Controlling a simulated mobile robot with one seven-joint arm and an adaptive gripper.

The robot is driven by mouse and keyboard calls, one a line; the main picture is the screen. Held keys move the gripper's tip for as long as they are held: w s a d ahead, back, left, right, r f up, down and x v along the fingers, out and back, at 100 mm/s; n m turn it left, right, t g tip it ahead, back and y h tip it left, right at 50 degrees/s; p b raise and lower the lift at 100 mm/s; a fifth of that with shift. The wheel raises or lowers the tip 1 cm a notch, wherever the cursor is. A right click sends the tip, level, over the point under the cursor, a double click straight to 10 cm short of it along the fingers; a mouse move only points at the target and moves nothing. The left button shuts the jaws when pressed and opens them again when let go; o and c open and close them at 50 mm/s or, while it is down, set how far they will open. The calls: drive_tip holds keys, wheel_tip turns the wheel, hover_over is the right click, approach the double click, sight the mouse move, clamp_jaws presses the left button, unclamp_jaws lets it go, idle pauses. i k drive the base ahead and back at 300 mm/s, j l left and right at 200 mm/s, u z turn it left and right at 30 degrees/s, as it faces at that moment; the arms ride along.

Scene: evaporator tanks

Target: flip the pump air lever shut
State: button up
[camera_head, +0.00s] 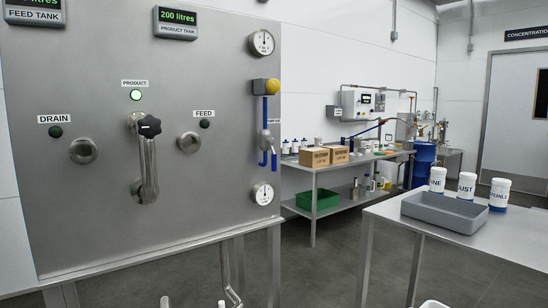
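The steel panel (120,200) fills the left of the view. Near its right edge is the pump air line, a blue vertical pipe (265,108) with a yellow knob (272,86) at its top. A small grey valve body (265,141) sits lower on this line. A blue handle-like piece, which looks like the pump air lever (273,159), points down just below and right of the valve. The label beside it is partly hidden, and the lever's exact setting is too small to tell. My gripper is not in view.
A black star knob (149,126) on a steel pipe stands out from the panel's middle. Round gauges (262,43) sit above and below the air line. A steel table (450,232) with a grey tray (445,210) stands at right. Floor shows between panel and table.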

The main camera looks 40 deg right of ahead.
sight(271, 142)
drive_tip(key=k+l+z, duration=0.1)
drive_tip(key=z, duration=1.1)
drive_tip(key=i+j, duration=0.35)
drive_tip(key=j, duration=0.1)
